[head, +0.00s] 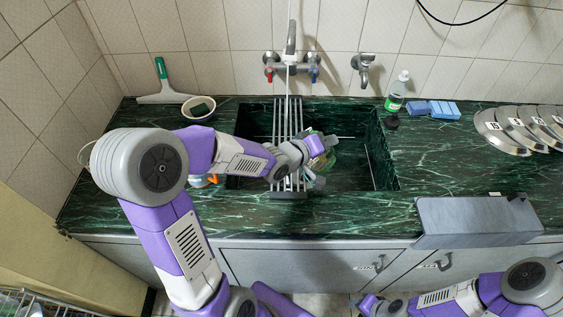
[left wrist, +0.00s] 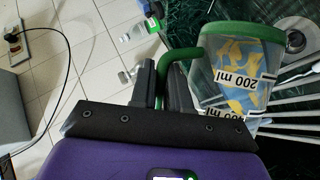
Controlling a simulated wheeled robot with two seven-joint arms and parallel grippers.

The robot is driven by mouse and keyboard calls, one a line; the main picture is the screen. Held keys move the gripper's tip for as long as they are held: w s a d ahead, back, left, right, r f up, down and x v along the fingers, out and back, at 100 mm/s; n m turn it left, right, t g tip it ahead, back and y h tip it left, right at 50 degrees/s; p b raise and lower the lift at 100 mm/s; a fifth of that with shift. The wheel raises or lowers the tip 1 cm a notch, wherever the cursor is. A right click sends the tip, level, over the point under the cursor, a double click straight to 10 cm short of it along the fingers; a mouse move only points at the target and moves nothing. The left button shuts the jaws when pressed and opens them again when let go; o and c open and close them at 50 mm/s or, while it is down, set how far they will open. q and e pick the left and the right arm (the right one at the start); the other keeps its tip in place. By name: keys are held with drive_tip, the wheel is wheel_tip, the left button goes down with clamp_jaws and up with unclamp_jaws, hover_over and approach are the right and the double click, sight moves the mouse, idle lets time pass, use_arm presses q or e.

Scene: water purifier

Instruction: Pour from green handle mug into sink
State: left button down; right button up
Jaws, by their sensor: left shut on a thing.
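My left gripper (left wrist: 163,85) is shut on the green handle of a clear mug (left wrist: 240,72) with a green rim, blue and yellow patterning and "200 ml" labels. In the head view the mug (head: 330,155) is partly hidden by my left gripper (head: 314,163), over the dark green sink (head: 362,172). I cannot tell the mug's exact tilt or whether liquid leaves it. My right gripper (head: 372,304) is low at the bottom edge, in front of the cabinet, away from the mug; its jaw opening is unclear.
A grey bar rack (head: 288,194) spans the sink beside the mug. A faucet (head: 291,64) is on the wall behind. A bottle (head: 397,91), blue sponges (head: 432,109) and numbered lids (head: 500,131) are right.

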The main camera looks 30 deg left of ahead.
use_arm(q)
drive_tip(key=shift+a+r+p, duration=0.1)
drive_tip(key=shift+a+p, duration=0.05)
drive_tip(key=shift+p, duration=0.4)
drive_tip(key=shift+a+n+h+p, duration=0.4)
drive_tip(key=shift+n+p, duration=0.1)
drive_tip(key=shift+p, duration=0.4)
drive_tip(key=shift+a+n+h+p, duration=0.3)
drive_tip(key=shift+a+n+p, duration=0.2)
drive_tip(key=shift+a+p, duration=0.35)
